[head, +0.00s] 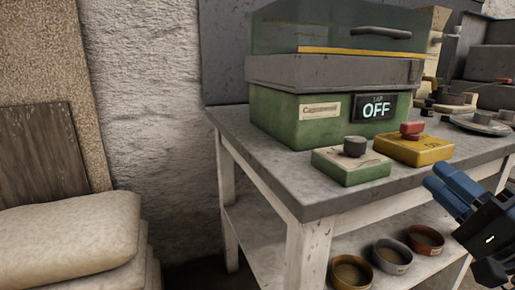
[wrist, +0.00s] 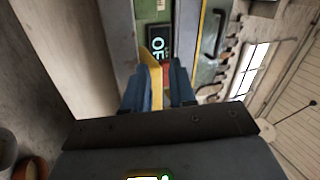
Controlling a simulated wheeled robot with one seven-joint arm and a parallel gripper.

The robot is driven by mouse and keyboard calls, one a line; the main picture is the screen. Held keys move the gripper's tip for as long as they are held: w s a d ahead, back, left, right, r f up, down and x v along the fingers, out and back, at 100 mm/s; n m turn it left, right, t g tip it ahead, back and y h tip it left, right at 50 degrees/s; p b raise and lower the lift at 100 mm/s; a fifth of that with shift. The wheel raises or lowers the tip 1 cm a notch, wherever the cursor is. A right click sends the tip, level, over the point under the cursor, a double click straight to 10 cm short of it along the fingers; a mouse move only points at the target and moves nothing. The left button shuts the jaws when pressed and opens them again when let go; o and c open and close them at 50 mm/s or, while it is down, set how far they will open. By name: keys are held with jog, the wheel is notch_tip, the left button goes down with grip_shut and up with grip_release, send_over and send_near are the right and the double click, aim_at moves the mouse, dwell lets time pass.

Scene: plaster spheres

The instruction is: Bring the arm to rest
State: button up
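My gripper (head: 434,175) has blue fingers and is at the right of the head view, in front of the bench edge. In the wrist view my gripper (wrist: 160,75) shows a narrow gap between its fingers, and I see nothing held. A yellow shape beyond shows through the gap. The yellow box with a red button (head: 414,148) sits on the bench, beyond the fingertips. The green machine (head: 275,118) stands behind it, its display (head: 376,107) reading "OFF". Most of my arm is out of view.
A green box with a dark knob (head: 352,165) sits near the front edge of the bench (head: 250,150). Several small bowls stand on the lower shelf (head: 265,235). Stacked sacks (head: 70,235) lie at the left. Dishes and other items crowd the bench's right rear.

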jog(key=s+a+f+g+h, duration=0.2)
jog(key=s+f+h, duration=0.3)
jog(key=f, duration=0.5)
jog(key=s+a+f+g+h, duration=0.2)
jog(key=s+f, duration=0.5)
jog(key=f, duration=0.3)
jog(key=s+a+f+n+g+h, duration=0.15)
jog(key=s+n, duration=0.25)
jog(key=s, duration=0.5)
jog(key=s+a+f+n, duration=0.2)
jog(key=s+n, duration=0.1)
jog(key=s, duration=0.6)
jog(key=s+a+r+n, duration=0.2)
jog(key=s+a+n, duration=0.1)
jog(key=s+n, duration=0.3)
notch_tip(320, 180, up, 26)
jog(key=s+m+p, duration=0.1)
jog(key=p, duration=2.5)
jog(key=shift+r+y, duration=0.25)
jog(key=shift+y, duration=0.2)
